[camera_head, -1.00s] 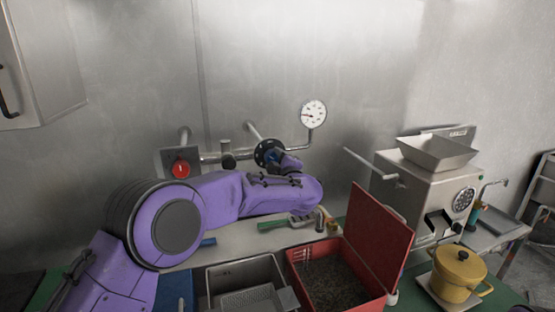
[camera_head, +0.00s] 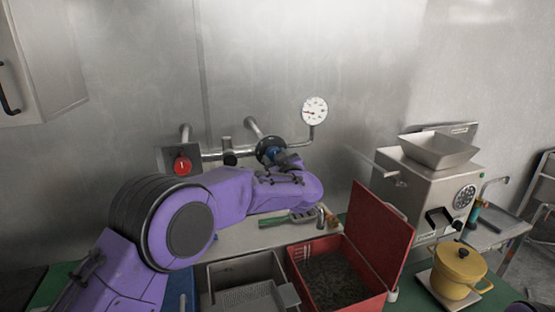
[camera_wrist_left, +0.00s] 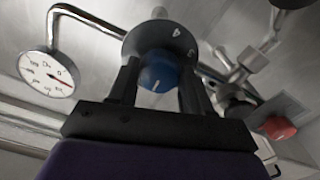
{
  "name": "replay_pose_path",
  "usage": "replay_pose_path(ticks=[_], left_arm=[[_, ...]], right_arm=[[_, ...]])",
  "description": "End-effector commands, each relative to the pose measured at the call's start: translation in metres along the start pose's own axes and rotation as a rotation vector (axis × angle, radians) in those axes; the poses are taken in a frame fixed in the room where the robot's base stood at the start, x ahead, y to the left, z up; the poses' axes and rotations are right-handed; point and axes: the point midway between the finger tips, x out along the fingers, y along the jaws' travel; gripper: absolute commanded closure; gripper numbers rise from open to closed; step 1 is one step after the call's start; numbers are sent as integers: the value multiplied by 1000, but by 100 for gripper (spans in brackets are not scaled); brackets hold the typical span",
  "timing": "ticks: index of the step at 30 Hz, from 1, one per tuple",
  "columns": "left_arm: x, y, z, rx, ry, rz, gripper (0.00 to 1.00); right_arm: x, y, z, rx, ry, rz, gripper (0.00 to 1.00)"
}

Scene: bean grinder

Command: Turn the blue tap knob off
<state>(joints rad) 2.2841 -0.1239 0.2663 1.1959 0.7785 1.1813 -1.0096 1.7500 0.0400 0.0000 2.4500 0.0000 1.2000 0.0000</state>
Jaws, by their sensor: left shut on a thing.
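The blue tap knob (camera_head: 271,154) sits in front of a round black dial (camera_head: 268,146) on the wall pipe in the head view. In the left wrist view the blue knob (camera_wrist_left: 158,76) shows a short white mark on its face, and the dial (camera_wrist_left: 170,38) behind it bears white numbers. My left gripper (camera_wrist_left: 159,72) is shut on the knob, one dark finger on each side. In the head view my left gripper (camera_head: 277,160) is at the knob, partly hidden by my purple arm. My right gripper is not in view.
A red knob (camera_head: 182,166) is left along the pipe, and a white gauge (camera_head: 314,110) stands above right. Below are a metal basket (camera_head: 243,270) and an open red box (camera_head: 341,240) of dark contents. A grinder (camera_head: 432,190) and yellow pot (camera_head: 459,268) are at right.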

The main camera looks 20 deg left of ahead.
Motion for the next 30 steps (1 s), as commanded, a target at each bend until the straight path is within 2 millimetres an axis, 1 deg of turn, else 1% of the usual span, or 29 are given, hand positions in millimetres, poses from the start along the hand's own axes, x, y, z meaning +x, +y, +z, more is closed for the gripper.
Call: replay_pose_path(ticks=[1, 9, 20, 21, 23, 24, 30], left_arm=[[2, 2, -9, 10, 15, 4, 81], [2, 2, -9, 56, 15, 4, 82], [2, 2, -9, 60, 15, 4, 81], [2, 2, -9, 60, 15, 4, 48], [1, 2, -9, 60, 14, 4, 28], [1, 2, -8, 60, 12, 3, 25], [1, 0, -4, 61, 7, 2, 25]], right_arm=[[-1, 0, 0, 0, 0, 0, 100], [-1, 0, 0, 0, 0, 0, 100], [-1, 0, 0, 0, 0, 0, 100], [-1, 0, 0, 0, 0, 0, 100], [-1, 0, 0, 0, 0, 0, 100], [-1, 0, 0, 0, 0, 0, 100], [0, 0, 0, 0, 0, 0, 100]])
